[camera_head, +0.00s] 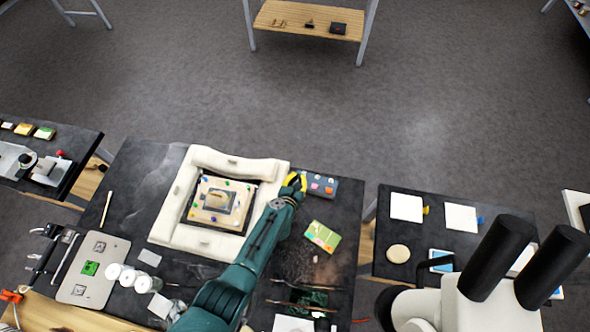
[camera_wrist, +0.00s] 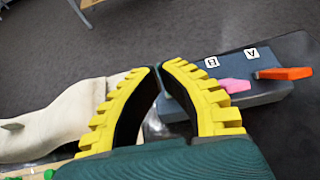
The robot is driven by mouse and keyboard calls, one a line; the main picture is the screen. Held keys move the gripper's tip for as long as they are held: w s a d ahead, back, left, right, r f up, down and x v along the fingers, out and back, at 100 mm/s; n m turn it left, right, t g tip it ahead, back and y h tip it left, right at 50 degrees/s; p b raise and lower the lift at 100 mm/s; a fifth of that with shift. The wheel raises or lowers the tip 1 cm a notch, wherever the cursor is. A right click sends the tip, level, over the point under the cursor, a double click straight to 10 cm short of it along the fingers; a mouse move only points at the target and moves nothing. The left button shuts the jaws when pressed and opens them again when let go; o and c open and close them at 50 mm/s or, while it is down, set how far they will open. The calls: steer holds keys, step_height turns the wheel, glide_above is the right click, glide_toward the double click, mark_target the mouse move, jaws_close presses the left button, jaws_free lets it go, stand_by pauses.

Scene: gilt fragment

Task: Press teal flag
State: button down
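A dark blue-grey box (camera_head: 345,183) with small coloured tabs stands at the back right of the main table. In the wrist view the box (camera_wrist: 262,88) shows labels A and B, a pink tab (camera_wrist: 236,85) and an orange tab (camera_wrist: 284,73). I cannot make out a teal flag on it; my fingers cover its left part in the wrist view. My gripper (camera_head: 294,181), with yellow fingers, is at the box's left end. Its fingertips (camera_wrist: 162,66) curve together, shut or nearly so, with nothing seen between them. Contact with the box cannot be told.
A cream padded frame (camera_head: 172,213) around a wooden panel (camera_head: 207,205) with coloured pins lies left of my gripper. A green and yellow card (camera_head: 323,236) lies in front of the box. A gap separates the right table (camera_head: 430,235). White jars (camera_head: 127,277) stand front left.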

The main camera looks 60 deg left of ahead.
steer(key=shift+w+a, duration=0.25)
stand_by(0.4)
steer(key=shift+r, duration=0.15)
steer(key=shift+r+p, duration=0.75)
steer(key=shift+p, duration=0.05)
steer(key=shift+s, duration=0.1)
steer(key=shift+s+d+r, duration=0.1)
steer(key=shift+s+d, duration=0.25)
steer(key=shift+d, duration=0.05)
steer(key=v, duration=1)
steer(key=shift+s+d+r, duration=0.2)
steer(key=shift+d+r, duration=0.05)
steer(key=shift+d, duration=0.05)
